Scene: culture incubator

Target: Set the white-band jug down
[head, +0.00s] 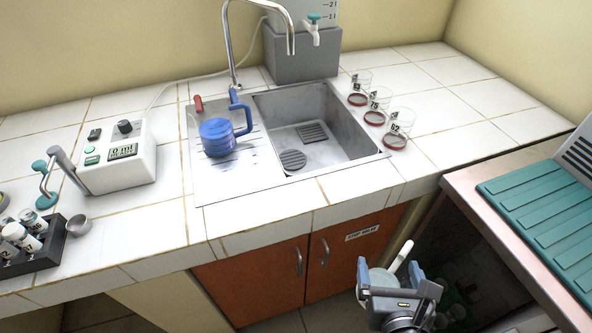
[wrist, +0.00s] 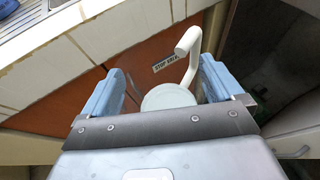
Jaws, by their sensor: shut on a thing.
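A jug with a pale round top (head: 382,280) and a white handle is between the fingers of my gripper (head: 390,272), low in the head view, in front of the cupboard doors. My gripper is shut on it. In the wrist view the pale top (wrist: 168,97) shows between the two blue fingers of my gripper (wrist: 163,82), with the white handle rising beyond it. The jug's body is mostly hidden, and I take it to be the white-band jug. It is held off the counter (head: 258,207), in front of its edge.
A blue jug (head: 217,138) stands on the drainboard left of the sink (head: 340,150). Several glass jars with red rims (head: 374,118) stand right of the sink. A white device (head: 120,160) and a vial rack (head: 35,260) are left. The counter's front strip and right end are clear.

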